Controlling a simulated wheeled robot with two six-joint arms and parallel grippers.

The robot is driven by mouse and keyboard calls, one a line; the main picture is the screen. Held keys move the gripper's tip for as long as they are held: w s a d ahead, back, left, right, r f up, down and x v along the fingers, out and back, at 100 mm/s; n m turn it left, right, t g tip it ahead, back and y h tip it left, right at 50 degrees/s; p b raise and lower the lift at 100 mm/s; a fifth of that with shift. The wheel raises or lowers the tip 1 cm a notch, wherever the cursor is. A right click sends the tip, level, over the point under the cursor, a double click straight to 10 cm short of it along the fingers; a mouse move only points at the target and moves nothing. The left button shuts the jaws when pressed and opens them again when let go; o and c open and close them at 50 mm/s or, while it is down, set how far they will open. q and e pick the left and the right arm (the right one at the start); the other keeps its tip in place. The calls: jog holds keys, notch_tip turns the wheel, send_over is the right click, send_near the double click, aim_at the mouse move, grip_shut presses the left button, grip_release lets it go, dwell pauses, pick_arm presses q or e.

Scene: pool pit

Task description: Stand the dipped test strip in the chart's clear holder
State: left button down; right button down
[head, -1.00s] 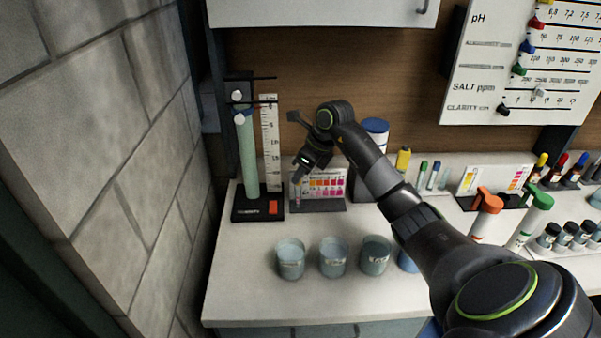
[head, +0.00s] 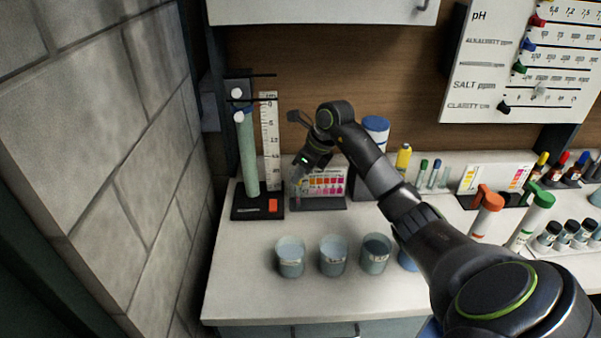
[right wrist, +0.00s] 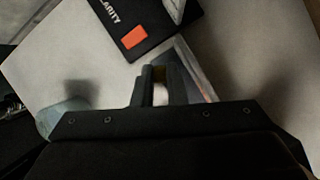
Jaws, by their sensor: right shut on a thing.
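The color chart (head: 328,181) stands on a dark base (head: 320,204) near the back left of the counter. My right gripper (head: 299,171) is over the chart's left end, pointing down, shut on the thin test strip (head: 297,184). The strip hangs below the fingers, roughly upright, in front of the chart's left edge. The clear holder is too small and faint to make out, so I cannot tell whether the strip is inside it. My left gripper is out of view.
A clarity stand (head: 249,150) with a green tube and ruler is close to the left. Several cups (head: 333,257) stand in front on the counter (head: 240,295). A blue-capped bottle (head: 376,127) is behind my right arm. Bare counter lies between chart and cups.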

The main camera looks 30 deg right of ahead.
jog(key=shift+f, duration=0.25)
jog(key=c, duration=1.4)
grip_release()
jog(key=shift+o, duration=0.2)
jog(key=shift+r, duration=0.1)
jog(key=shift+r+p, duration=1.6)
jog(key=shift+r, duration=1.9)
jog(key=shift+f, duration=0.1)
